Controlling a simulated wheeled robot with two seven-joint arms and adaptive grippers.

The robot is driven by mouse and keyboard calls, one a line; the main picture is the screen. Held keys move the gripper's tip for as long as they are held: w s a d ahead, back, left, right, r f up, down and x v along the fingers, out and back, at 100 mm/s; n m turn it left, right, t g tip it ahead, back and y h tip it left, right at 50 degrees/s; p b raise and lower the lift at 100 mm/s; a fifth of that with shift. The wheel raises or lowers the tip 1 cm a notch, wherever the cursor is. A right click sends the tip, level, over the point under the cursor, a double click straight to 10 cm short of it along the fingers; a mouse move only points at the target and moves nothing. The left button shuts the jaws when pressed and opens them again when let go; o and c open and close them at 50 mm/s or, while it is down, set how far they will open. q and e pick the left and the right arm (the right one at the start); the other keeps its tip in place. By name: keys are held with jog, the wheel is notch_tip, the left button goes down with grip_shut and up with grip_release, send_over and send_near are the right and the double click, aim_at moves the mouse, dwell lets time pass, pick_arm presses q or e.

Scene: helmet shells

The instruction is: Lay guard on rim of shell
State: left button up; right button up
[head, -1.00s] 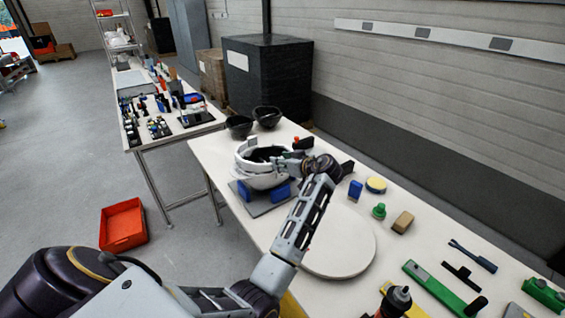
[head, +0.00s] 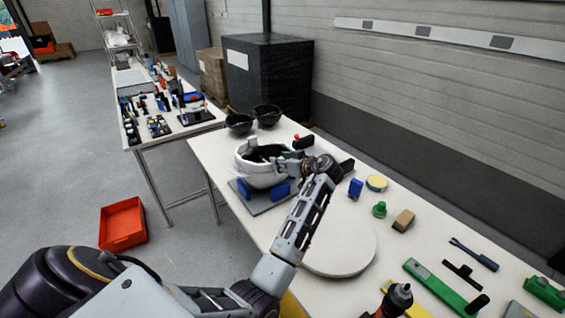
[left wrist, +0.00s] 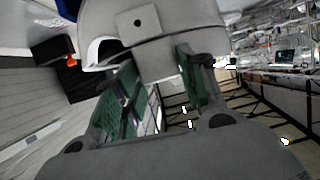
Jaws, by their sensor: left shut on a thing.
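The white helmet shell (head: 262,178) sits open side up on the worktable, between blue blocks (head: 280,191) on a dark base. Dark parts show at its opening. My left gripper (head: 281,163) reaches over the shell's right side. In the left wrist view, its green-padded fingers (left wrist: 160,85) are shut on a pale grey piece (left wrist: 139,22) with a small dark hole, apparently the guard. A white curved edge (left wrist: 92,52) shows beside it. In the head view the gripper hides much of the guard, and I cannot tell whether it touches the rim. My right gripper is not in view.
A black part with an orange-red top (head: 297,138) stands behind the gripper. Two black bowls (head: 266,115) lie at the table's far end. A round pale disc (head: 340,243) lies nearer, with a blue block, green knob and tools to the right. An orange bin (head: 122,224) is on the floor.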

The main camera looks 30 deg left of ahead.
pick_arm(q)
jog(key=o, duration=1.1)
jog(key=shift+o, duration=0.2)
notch_tip(320, 180, up, 10)
dwell(1.3)
